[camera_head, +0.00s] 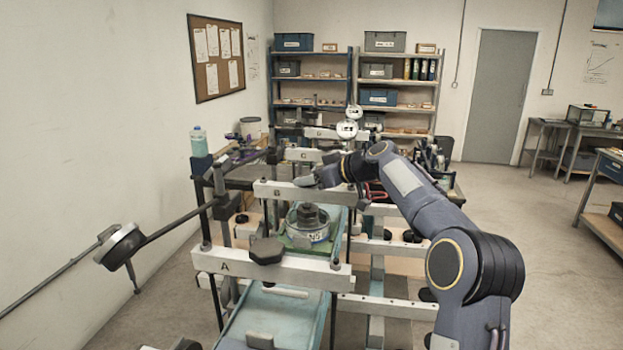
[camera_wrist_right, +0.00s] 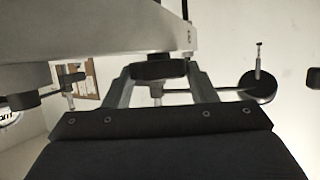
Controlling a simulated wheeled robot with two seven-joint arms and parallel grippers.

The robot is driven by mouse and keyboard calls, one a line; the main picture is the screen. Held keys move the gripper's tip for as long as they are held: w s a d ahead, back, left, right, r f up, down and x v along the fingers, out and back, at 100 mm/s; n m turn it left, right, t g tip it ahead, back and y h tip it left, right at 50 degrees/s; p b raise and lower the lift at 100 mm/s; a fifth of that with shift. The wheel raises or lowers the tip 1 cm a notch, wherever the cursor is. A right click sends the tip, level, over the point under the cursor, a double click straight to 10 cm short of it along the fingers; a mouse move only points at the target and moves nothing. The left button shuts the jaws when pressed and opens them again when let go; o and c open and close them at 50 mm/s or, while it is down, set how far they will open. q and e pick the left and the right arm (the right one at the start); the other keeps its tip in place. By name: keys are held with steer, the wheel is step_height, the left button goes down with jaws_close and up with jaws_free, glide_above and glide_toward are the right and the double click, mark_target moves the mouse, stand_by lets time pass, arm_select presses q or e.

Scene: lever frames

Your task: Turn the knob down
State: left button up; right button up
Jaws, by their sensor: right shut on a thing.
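My right arm reaches in from the right in the head view. Its gripper (camera_head: 306,182) is at the white beam B (camera_head: 265,190), partly hiding it. In the right wrist view, my right gripper (camera_wrist_right: 160,82) has its two fingers on either side of a dark knob (camera_wrist_right: 158,69) and is shut on it. The knob sits close by a pale beam (camera_wrist_right: 90,45). In the head view I cannot make out the held knob behind the gripper. My left gripper is not in view.
A round dial (camera_head: 308,226) with a dark top stands between beams A and B. A dark disc on a rod (camera_head: 122,246) sticks out at the left; a disc (camera_wrist_right: 258,86) also shows in the wrist view. More frames and shelves (camera_head: 310,85) stand behind. Open floor (camera_head: 560,260) lies right.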

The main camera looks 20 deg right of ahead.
steer(key=shift+s+a+f+m+t+h+b, duration=0.15)
steer(key=shift+m+t+h+b, duration=0.1)
steer(key=shift+m+h+b, duration=0.35)
steer(key=shift+w+a+f+m+t+h+b, duration=0.15)
steer(key=shift+m+t+h+b, duration=0.2)
steer(key=shift+b, duration=0.3)
steer(key=shift+s+a+r+m+h, duration=0.1)
steer(key=shift+r+m+h, duration=0.15)
steer(key=shift+m+h, duration=0.4)
steer(key=shift+r+m+h+p, duration=0.1)
steer(key=shift+m+h+p, duration=0.2)
steer(key=shift+h, duration=0.1)
steer(key=shift+m+t+h, duration=0.3)
steer(key=shift+m+h, duration=0.1)
steer(key=shift+h, duration=0.1)
steer(key=o, duration=1)
steer(key=shift+c, duration=0.2)
